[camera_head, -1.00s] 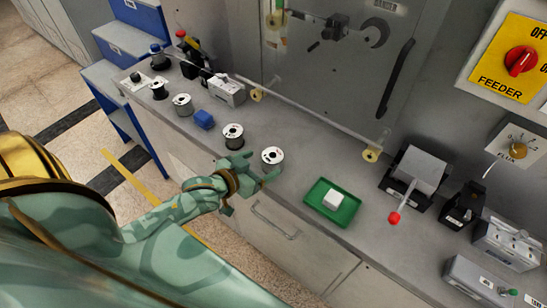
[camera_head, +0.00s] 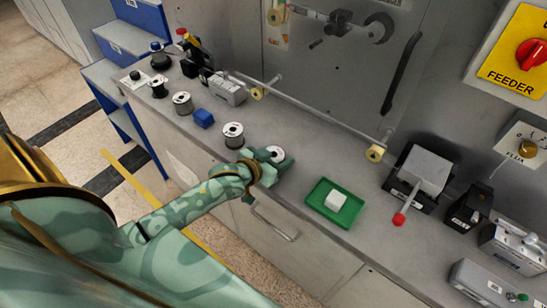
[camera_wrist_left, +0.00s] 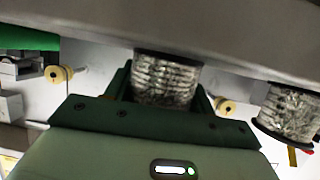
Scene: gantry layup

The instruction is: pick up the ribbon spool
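The spool (camera_head: 277,153) at my left gripper has a white top and stands on the grey counter. My left gripper (camera_head: 270,164) is at it, with its hand covering the near side of the spool. In the left wrist view the silvery wound body of this spool (camera_wrist_left: 166,78) sits between the two green fingers (camera_wrist_left: 163,92). The fingers are apart, one on each side; whether they press on it I cannot tell. Another spool (camera_head: 233,135) stands to its left and shows in the wrist view (camera_wrist_left: 290,112). My right gripper is out of view.
A rail (camera_head: 320,120) runs along the back. A red-knobbed lever (camera_head: 399,219) is at right.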

